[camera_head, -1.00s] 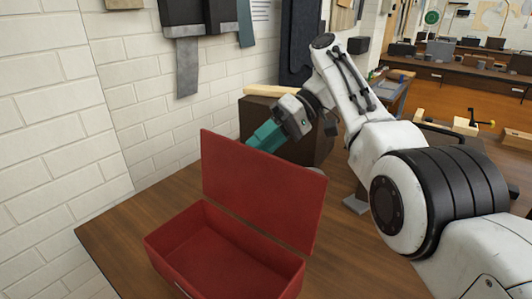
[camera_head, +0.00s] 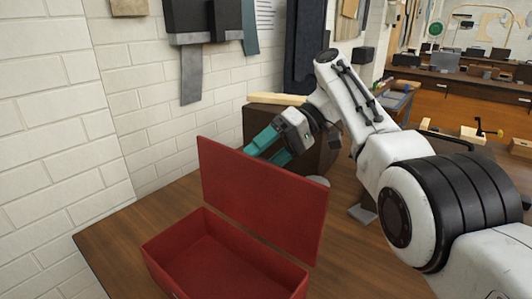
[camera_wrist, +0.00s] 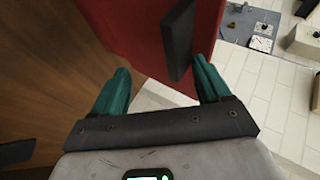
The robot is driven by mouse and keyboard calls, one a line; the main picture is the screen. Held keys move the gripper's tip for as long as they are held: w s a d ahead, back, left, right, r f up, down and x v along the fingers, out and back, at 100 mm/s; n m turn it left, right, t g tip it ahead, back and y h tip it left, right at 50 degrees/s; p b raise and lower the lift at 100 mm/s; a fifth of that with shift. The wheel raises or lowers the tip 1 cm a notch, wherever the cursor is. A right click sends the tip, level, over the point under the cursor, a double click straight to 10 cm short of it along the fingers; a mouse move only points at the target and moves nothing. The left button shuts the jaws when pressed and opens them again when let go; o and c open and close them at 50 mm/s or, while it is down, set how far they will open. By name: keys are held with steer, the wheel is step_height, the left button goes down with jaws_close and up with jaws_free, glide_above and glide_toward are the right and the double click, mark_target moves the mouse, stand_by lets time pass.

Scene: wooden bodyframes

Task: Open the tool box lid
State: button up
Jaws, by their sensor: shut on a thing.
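The red tool box (camera_head: 165,262) stands on the wooden bench with its lid (camera_head: 262,200) raised about upright. The inside of the box shows and looks empty. My gripper (camera_head: 268,148), with teal fingers, is behind the lid near its upper edge. The lid hides part of the fingers. In the wrist view my gripper (camera_wrist: 162,72) has its fingers spaced apart, with part of the red lid (camera_wrist: 128,30) and its black handle (camera_wrist: 178,40) between them. It is shut on the lid, but the exact contact is hard to see.
A white brick wall (camera_head: 60,120) is close on the left, with hanging tools above. A dark brown block (camera_head: 318,160) stands behind my gripper. The wooden bench top (camera_head: 115,240) is clear left of the box.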

steer(key=shift+s+d+f, duration=0.15)
steer(key=shift+f, duration=0.65)
steer(key=shift+r+p, duration=0.7)
steer(key=shift+p, duration=0.35)
steer(key=shift+c, duration=1.1)
steer(key=s+r+p, duration=0.1)
steer(key=r+p, duration=0.1)
steer(key=p, duration=0.3)
steer(key=s+r+p, duration=0.1)
steer(key=r+p, duration=0.2)
steer(key=p, duration=0.2)
steer(key=s+r+p, duration=0.1)
steer(key=r+p, duration=0.1)
steer(key=p, duration=0.3)
steer(key=shift+d+r, duration=0.2)
steer(key=shift+r, duration=0.1)
steer(key=shift+s, duration=0.2)
steer(key=shift+s+d+r, duration=0.25)
steer(key=shift+s+r, duration=0.4)
steer(key=shift+r, duration=0.15)
steer(key=s+d+r, duration=0.2)
steer(key=s+r, duration=0.2)
steer(key=s, duration=0.4)
steer(key=shift+s, duration=0.35)
